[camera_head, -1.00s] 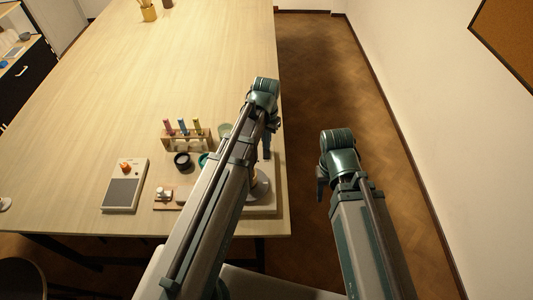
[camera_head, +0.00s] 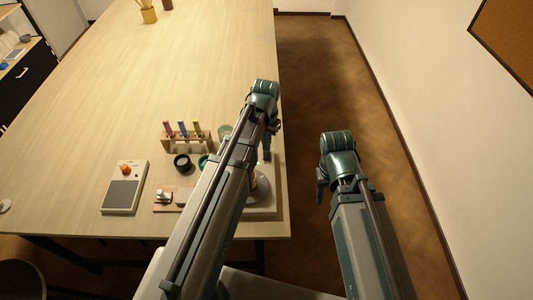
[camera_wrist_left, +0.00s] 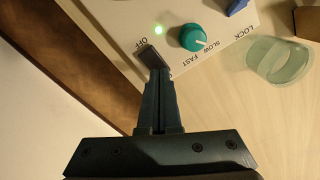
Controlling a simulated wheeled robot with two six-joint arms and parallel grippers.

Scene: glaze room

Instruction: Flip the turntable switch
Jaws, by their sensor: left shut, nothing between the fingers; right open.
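The turntable's pale base (camera_head: 268,209) stands at the table's near right corner, partly hidden behind my left arm, with its grey disc (camera_head: 260,188) partly showing. In the left wrist view its panel shows a dark switch (camera_wrist_left: 152,57) beside the word OFF, a lit green lamp (camera_wrist_left: 158,29) and a teal SLOW/FAST knob (camera_wrist_left: 192,37). My left gripper (camera_wrist_left: 160,75) is shut and empty, its fingertips right at the switch; I cannot tell if they touch it. My right gripper (camera_head: 320,187) is open and empty, beyond the table's right edge.
A blue part (camera_wrist_left: 237,6) sits by the word LOCK, with a translucent green cup (camera_wrist_left: 278,62) nearby. A rack of coloured tubes (camera_head: 187,140), a dark round pot (camera_head: 183,162) and a scale (camera_head: 124,190) stand to the left. The far table is mostly clear.

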